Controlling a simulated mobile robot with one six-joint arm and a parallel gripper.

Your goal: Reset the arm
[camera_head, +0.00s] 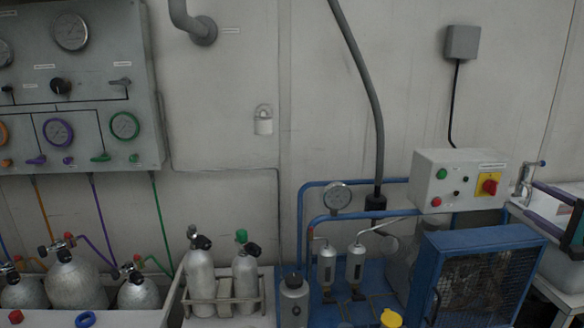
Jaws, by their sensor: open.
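My gripper (531,198) reaches in from the right edge, with two dark purplish fingers pointing left and apart. I see nothing held between them. The rest of my arm is out of the picture. The fingers appear in front of a white basin (540,222), close to a metal tap (522,182) with a blue handle; I cannot tell how far apart they are in depth.
A blue compressor frame (480,238) with a control box (460,180) and red switch stands left of my gripper. Grey cylinders (201,280) stand in a rack farther left. A gauge panel (80,85) hangs at upper left. The middle wall is mostly clear.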

